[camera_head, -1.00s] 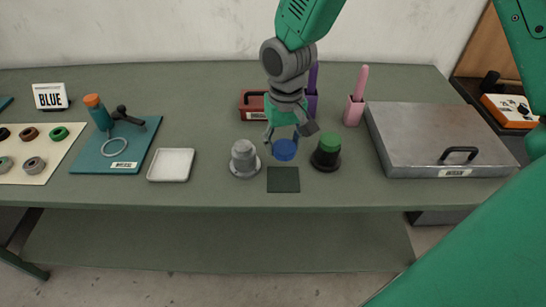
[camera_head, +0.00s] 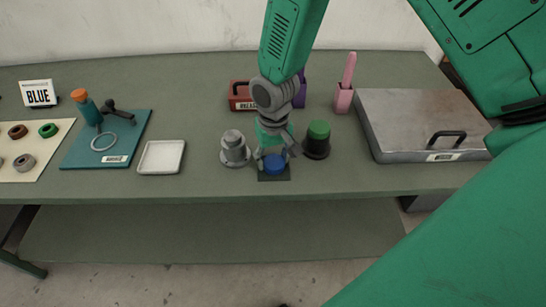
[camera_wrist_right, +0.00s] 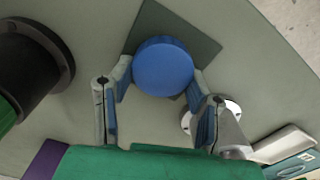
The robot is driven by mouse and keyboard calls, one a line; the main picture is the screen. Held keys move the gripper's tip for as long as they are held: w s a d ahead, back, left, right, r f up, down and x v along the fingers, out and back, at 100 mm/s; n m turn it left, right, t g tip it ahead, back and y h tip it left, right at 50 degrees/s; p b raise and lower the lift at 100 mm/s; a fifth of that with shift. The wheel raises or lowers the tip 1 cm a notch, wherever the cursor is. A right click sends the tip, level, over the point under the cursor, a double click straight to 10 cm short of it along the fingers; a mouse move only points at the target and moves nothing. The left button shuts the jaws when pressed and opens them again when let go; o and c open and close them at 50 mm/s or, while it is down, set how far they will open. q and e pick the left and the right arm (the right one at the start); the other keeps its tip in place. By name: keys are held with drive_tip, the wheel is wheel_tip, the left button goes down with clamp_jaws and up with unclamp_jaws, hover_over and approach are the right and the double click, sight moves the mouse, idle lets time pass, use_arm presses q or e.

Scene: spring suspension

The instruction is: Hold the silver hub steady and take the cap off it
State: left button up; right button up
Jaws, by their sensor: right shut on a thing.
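The silver hub (camera_head: 235,150) stands upright on the bench on its round flange, left of my right gripper and apart from it. My right gripper (camera_head: 274,156) points down and is shut on a round blue cap (camera_head: 275,165). The blue cap (camera_wrist_right: 163,66) sits between both fingertips in the right wrist view, over a dark square mat (camera_wrist_right: 205,50). I cannot tell whether the cap touches the mat. In the wrist view a finger partly hides the hub's pale flange (camera_wrist_right: 233,105). My left gripper is out of view, and nothing grips the hub.
A black hub with a green cap (camera_head: 318,140) stands close right of the gripper. A white tray (camera_head: 161,157) lies left of the silver hub. A metal lidded box (camera_head: 415,115) is at the right. A red bin (camera_head: 240,94) and pink holder (camera_head: 343,99) stand behind.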

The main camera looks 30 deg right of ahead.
drive_tip(key=shift+s+d+f, duration=0.1)
drive_tip(key=shift+s+f, duration=0.05)
drive_tip(key=shift+f, duration=0.1)
drive_tip(key=o, duration=1.1)
drive_tip(key=shift+s, duration=0.1)
drive_tip(key=shift+c, duration=0.2)
drive_tip(key=shift+o, duration=1.2)
drive_tip(key=shift+a, duration=0.3)
drive_tip(key=shift+w+a+f, duration=0.1)
drive_tip(key=shift+w, duration=0.1)
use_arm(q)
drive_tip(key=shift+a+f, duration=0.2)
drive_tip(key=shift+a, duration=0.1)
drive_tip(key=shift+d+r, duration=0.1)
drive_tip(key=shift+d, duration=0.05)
use_arm(e)
drive_tip(key=shift+d, duration=0.25)
